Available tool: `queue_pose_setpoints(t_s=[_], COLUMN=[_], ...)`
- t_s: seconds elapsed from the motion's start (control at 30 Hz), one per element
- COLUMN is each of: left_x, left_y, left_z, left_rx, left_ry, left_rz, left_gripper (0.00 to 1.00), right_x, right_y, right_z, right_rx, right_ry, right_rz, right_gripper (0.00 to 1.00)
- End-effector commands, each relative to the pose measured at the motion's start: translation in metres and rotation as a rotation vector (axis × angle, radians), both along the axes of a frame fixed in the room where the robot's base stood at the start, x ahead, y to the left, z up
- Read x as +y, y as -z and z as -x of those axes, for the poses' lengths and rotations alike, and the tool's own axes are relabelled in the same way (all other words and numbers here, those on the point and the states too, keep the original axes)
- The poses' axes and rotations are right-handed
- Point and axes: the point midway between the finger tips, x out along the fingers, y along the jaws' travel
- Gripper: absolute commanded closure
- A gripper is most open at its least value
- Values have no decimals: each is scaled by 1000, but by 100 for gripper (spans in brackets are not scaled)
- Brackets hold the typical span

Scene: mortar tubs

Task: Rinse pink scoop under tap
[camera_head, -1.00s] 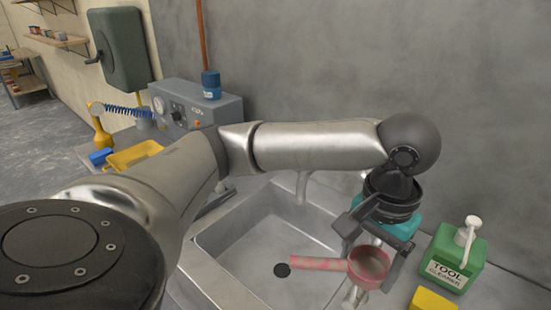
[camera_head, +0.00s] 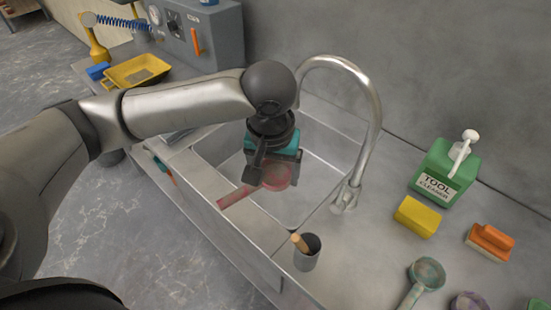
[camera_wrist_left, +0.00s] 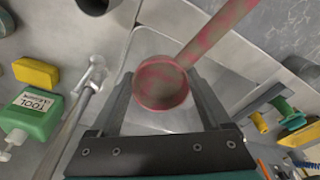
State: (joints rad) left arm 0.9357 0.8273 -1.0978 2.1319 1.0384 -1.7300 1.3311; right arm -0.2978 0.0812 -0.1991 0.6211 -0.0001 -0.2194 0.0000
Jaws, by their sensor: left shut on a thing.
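The pink scoop (camera_head: 236,196) is in my left gripper (camera_head: 265,180), held over the near left part of the sink (camera_head: 325,170). Its handle points to the lower left in the head view, across the sink's front rim. In the left wrist view the scoop's round cup (camera_wrist_left: 160,88) sits between the two fingers, with greyish residue inside and pink smears on the handle. The tap (camera_head: 375,110) arches at the right side of the sink, apart from the scoop; no water stream is visible. My right gripper is not in view.
A metal cup (camera_head: 308,256) with a wooden handle stands at the sink's front right. Right of the tap are a green tool cleaner bottle (camera_head: 436,176), a yellow sponge (camera_head: 417,217), an orange brush (camera_head: 490,241) and a dirty green scoop (camera_head: 427,272). A yellow tray (camera_head: 136,72) lies behind my arm.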

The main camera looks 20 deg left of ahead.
Motion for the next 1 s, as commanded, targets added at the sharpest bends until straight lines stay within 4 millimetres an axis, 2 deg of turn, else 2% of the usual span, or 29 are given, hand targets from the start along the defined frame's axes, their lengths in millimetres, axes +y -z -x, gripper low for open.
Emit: queue_pose_setpoints(t_s=[0.03, 0.2, 0.3, 0.47, 0.67, 1.0], left_x=[-1, -2, -2, -4, -3, 3], left_y=[1, 11, 13, 15, 19, 28], left_z=[-3, -15, -19, -21, -25, -54], left_rx=[-30, -166, -234, -310, -341, -344], left_ry=[-34, -132, -166, -195, -203, -203], left_rz=[-2, -9, -10, -7, -5, -7], left_gripper=[80, 80, 80, 80, 80, 80], right_x=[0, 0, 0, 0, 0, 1], right_y=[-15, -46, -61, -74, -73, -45], right_z=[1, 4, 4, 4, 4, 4], right_rx=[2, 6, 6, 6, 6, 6], right_ry=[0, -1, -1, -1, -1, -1], right_rz=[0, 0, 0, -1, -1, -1], right_gripper=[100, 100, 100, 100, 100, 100])
